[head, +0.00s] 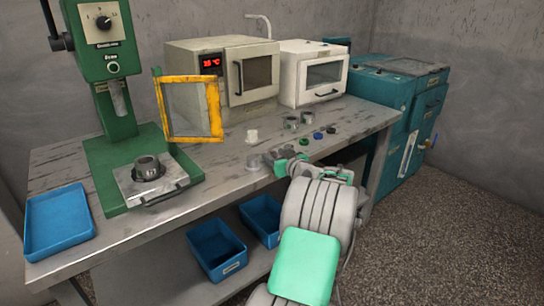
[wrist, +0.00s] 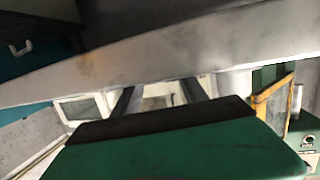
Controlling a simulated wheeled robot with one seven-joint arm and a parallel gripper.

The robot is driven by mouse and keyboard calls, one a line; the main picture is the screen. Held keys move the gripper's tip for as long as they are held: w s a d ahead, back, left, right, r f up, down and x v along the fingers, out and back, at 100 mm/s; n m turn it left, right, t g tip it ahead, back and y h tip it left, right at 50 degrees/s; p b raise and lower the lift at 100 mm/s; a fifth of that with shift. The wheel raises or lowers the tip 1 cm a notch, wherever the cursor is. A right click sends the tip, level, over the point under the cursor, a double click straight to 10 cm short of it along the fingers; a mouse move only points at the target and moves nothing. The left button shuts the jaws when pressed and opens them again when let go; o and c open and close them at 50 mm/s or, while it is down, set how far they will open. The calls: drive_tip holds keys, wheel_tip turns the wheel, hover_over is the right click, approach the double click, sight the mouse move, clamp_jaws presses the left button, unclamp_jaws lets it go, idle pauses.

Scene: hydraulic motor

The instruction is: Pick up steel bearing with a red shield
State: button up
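Small parts lie near the front edge of the workbench in the head view. They include a blue ring (head: 318,135), a dark ring (head: 331,130) and a dark green ring (head: 304,141). I cannot make out a red shield on any of them. My gripper (head: 279,156) is low at the bench's front edge, beside these parts and close to a grey ring (head: 255,162). In the wrist view my gripper (wrist: 157,92) shows two dark fingers spread apart with nothing visible between them. The fingertips point toward the pale slab of the bench, and small parts there cannot be told apart.
The workbench (head: 226,172) also carries a green press (head: 104,110), a yellow-framed guard (head: 217,110), grey cylinders (head: 292,123), a white part (head: 252,136) and two ovens. A blue tray (head: 60,222) lies at left. Blue bins (head: 217,248) stand below. A teal machine (head: 395,105) stands right.

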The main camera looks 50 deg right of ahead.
clamp_jaws()
idle(0.3)
